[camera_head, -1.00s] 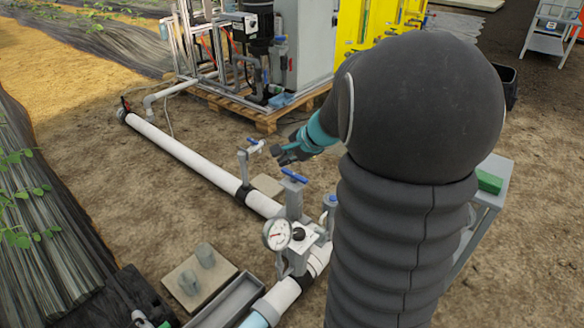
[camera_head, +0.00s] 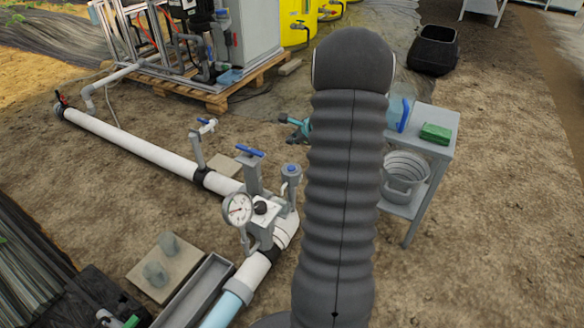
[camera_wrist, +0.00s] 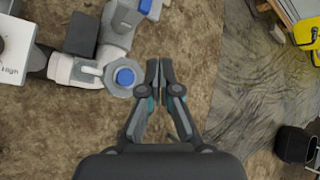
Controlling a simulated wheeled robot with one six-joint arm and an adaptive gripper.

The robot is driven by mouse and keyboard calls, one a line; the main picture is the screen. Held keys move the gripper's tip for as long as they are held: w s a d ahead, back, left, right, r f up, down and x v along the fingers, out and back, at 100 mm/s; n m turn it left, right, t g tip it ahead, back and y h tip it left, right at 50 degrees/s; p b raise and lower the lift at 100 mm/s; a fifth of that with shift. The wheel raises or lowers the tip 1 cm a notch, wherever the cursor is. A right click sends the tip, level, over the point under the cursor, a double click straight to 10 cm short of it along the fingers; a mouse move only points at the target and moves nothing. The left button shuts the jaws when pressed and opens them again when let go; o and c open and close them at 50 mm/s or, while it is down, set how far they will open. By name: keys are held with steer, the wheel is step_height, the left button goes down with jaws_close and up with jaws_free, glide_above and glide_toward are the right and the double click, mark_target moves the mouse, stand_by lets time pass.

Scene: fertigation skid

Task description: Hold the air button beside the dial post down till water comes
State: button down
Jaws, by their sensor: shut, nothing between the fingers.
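The air button (camera_head: 292,168) is a blue round top on a short grey post, right of the dial post (camera_head: 252,180). In the wrist view the button (camera_wrist: 125,77) sits on a grey round collar, just left of my fingertips and apart from them in the picture. The dial post carries a black knob (camera_head: 261,208) on a white plate; part of the knob and the word "High" show at the wrist view's left edge. My gripper (camera_wrist: 160,66) is shut and empty, pointing past the button over soil. In the head view my gripper (camera_head: 299,127) is partly hidden by my arm.
A pressure gauge (camera_head: 238,209) and a blue lever valve (camera_head: 249,152) stand close to the button on the white pipe (camera_head: 145,140). A side table (camera_head: 428,146) with a green box and a bucket stands right of my arm. Bare soil lies behind the button.

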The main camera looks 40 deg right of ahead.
mark_target(292, 169)
steer(key=shift+f, duration=0.1)
step_height(292, 169, down, 9)
steer(key=b, duration=0.6)
steer(key=shift+r, duration=0.2)
steer(key=shift+f, duration=0.15)
stand_by(1.0)
steer(key=shift+f, duration=0.25)
steer(key=shift+f, duration=0.4)
stand_by(2.8)
stand_by(1.3)
steer(key=shift+r+p, duration=0.35)
steer(key=shift+r, duration=0.45)
steer(key=shift+r, duration=0.1)
